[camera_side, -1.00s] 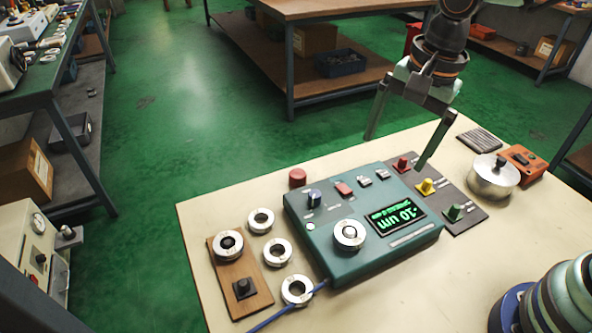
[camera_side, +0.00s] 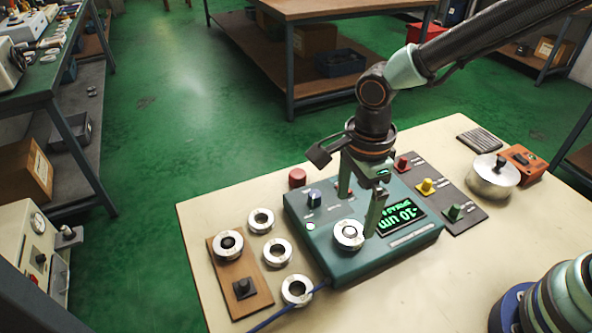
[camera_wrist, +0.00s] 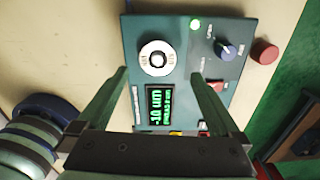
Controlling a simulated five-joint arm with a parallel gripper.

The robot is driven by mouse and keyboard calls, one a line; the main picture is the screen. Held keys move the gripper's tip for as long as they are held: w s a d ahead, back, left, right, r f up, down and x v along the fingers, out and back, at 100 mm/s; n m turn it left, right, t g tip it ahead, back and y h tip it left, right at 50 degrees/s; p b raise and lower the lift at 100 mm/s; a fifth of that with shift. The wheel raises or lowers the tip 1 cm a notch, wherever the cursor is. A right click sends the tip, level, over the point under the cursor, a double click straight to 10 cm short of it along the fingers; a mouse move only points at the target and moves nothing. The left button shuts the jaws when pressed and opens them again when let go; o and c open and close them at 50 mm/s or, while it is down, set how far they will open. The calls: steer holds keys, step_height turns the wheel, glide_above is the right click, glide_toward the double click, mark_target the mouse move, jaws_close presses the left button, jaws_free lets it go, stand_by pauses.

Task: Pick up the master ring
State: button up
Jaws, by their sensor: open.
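Several similar silver rings are in view; no marking I can read shows which is the master ring. One ring (camera_side: 340,240) sits on the post of the teal gauge box (camera_side: 318,262); it also shows in the wrist view (camera_wrist: 146,49). Another ring (camera_side: 219,246) sits on a post of the wooden stand (camera_side: 262,299), whose other, dark post is bare. Three loose rings (camera_side: 252,222) (camera_side: 271,258) (camera_side: 288,296) lie between stand and gauge. My gripper (camera_side: 357,214) is open and empty above the gauge box, its fingers near the gauge's ring and display; fingers also show in the wrist view (camera_wrist: 160,74).
The gauge display (camera_side: 401,216) reads -10 um. A red knob (camera_side: 297,178) stands behind the box. Right of it are a dark panel with coloured knobs (camera_side: 426,187), a silver lidded pot (camera_side: 493,178) and an orange box (camera_side: 524,165).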

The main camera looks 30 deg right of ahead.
mark_target(352, 230)
steer(key=shift+s+f, duration=0.2)
steer(key=shift+f, duration=2.5)
steer(key=shift+c, duration=0.3)
steer(key=shift+a, duration=0.1)
jaws_close()
